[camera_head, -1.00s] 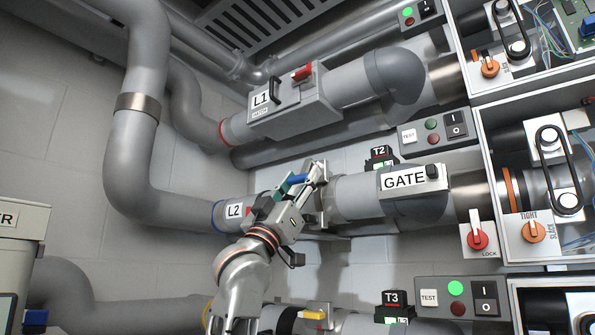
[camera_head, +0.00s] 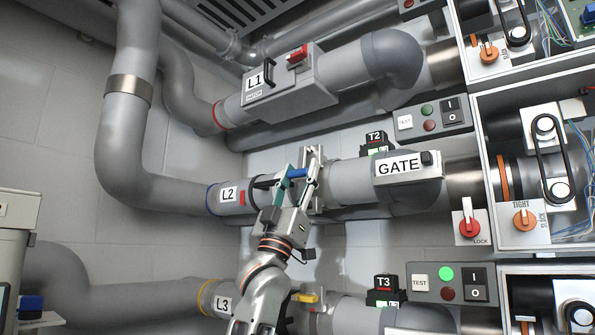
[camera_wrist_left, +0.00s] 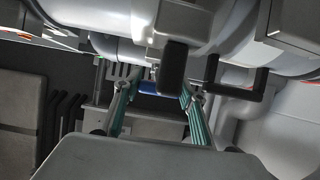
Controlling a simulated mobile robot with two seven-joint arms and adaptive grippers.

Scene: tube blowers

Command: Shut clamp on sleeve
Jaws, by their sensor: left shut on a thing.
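My left gripper (camera_head: 297,176) is at the L2 pipe in the head view, reaching up from below. It is shut on a blue clamp handle (camera_head: 298,173), with a finger on either side. The handle also shows between the teal-sided fingers in the left wrist view (camera_wrist_left: 149,88). The metal clamp plates (camera_head: 317,178) stand at the joint between the L2 section and the grey pipe leading to GATE. The L2 sleeve (camera_head: 228,196) is partly hidden by the gripper. I cannot tell whether the clamp is fully shut. My right gripper is not in view.
The L1 pipe with a red handle (camera_head: 298,57) runs above. The L3 pipe with a yellow handle (camera_head: 306,297) runs below, close to my arm. The GATE box (camera_head: 405,165), a red LOCK knob (camera_head: 467,222) and open cabinets are to the right. A dark bracket hangs close in the wrist view (camera_wrist_left: 173,70).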

